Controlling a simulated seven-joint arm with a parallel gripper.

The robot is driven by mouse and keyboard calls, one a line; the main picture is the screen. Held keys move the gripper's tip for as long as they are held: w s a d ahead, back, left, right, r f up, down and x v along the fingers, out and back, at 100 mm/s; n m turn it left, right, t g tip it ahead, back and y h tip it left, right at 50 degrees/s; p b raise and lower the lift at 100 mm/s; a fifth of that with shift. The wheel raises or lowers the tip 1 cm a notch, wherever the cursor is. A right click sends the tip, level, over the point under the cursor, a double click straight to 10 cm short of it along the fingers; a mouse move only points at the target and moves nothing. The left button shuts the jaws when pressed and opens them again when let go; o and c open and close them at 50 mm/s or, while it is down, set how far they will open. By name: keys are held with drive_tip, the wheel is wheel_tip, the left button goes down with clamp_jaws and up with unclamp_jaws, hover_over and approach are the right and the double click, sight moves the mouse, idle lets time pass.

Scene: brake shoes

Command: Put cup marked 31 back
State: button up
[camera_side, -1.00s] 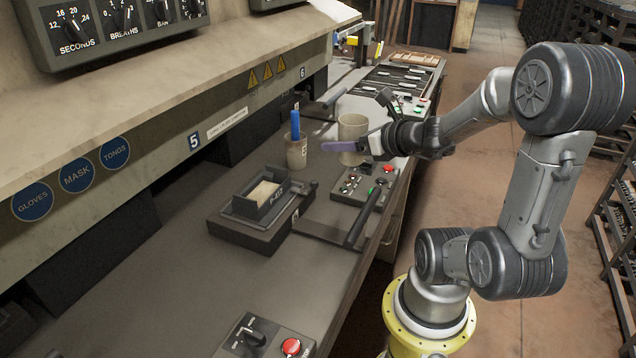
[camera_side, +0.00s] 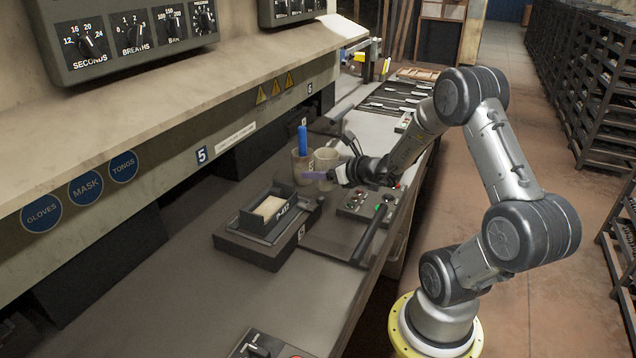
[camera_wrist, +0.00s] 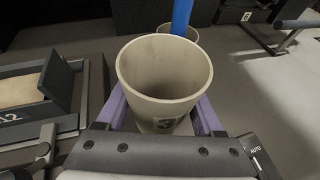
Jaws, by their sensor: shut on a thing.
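My gripper (camera_side: 318,176) has its purple fingers on either side of a beige cup (camera_side: 327,160) and is shut on it. In the wrist view the cup (camera_wrist: 165,75) is upright between the fingers, and its inside looks empty. A framed label on its near wall shows a 3; the rest of the mark is not readable. A second beige cup (camera_side: 301,170) holding a blue upright object (camera_side: 302,138) stands just beyond the held cup, close to it. I cannot tell whether they touch, or whether the held cup rests on the bench.
A dark mould block (camera_side: 262,245) with a pale pad (camera_side: 269,207) sits nearer on the bench (camera_side: 200,300). A button panel (camera_side: 366,203) and a dark handle bar (camera_side: 372,235) lie beside it. The press front (camera_side: 230,145) bounds the bench at left.

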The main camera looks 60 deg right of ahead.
sight(319, 182)
drive_tip(key=shift+w+d+f, duration=0.1)
drive_tip(key=shift+w+f, duration=0.1)
drive_tip(key=shift+f, duration=0.85)
drive_tip(key=shift+w+d+f, duration=0.1)
drive_tip(key=shift+w+f, duration=0.05)
drive_tip(key=shift+f, duration=0.85)
drive_tip(key=shift+f, duration=0.15)
drive_tip(key=o, duration=1.5)
drive_tip(key=shift+s+r, duration=0.2)
drive_tip(key=shift+r, duration=0.1)
drive_tip(key=v, duration=0.7)
drive_tip(key=shift+r, duration=0.1)
